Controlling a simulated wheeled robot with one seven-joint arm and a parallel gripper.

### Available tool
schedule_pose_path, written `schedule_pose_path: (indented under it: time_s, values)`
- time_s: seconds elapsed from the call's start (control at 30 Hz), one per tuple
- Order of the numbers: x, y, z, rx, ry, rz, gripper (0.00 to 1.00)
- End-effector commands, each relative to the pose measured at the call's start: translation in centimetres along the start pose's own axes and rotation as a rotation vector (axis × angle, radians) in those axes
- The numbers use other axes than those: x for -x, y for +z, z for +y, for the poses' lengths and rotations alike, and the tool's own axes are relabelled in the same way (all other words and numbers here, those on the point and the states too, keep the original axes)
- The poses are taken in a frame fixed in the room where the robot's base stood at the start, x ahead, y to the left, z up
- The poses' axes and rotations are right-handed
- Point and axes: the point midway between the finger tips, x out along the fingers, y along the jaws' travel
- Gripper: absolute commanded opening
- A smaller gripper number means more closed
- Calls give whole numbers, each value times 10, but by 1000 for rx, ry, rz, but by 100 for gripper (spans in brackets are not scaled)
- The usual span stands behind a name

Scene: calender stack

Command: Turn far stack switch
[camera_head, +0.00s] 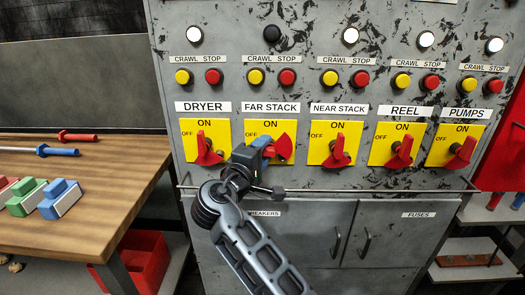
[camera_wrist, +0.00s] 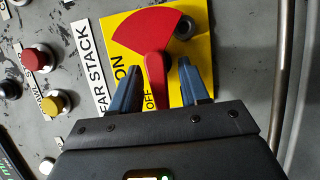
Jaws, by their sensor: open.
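The far stack switch is a red handle with a fan-shaped end (camera_head: 284,149) on a yellow plate (camera_head: 281,126) under the FAR STACK label (camera_head: 271,107). Its fan points right and its narrow end points left, towards OFF, partly hidden behind my gripper (camera_head: 264,146). In the wrist view, the red handle (camera_wrist: 154,75) lies between the two blue fingers of my gripper (camera_wrist: 160,72). The fingers are apart, one on each side of the narrow part, with gaps visible. The handle's narrow end is close to the word OFF.
Neighbouring switches DRYER (camera_head: 207,152) and NEAR STACK (camera_head: 337,153) stand close on either side, handles up towards ON. The lamp above FAR STACK (camera_head: 272,33) is dark; the others are white. A rail (camera_head: 350,191) runs below. A wooden table (camera_head: 110,170) is at left.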

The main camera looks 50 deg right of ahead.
Motion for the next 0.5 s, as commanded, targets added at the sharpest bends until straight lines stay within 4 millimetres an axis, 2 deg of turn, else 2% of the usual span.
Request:
schedule_pose_path:
  time_s: [0.07, 0.5]
  values:
    - [0, 0, 0, 0, 0, 0, 45]
    - [0, 0, 0, 0, 0, 0, 3]
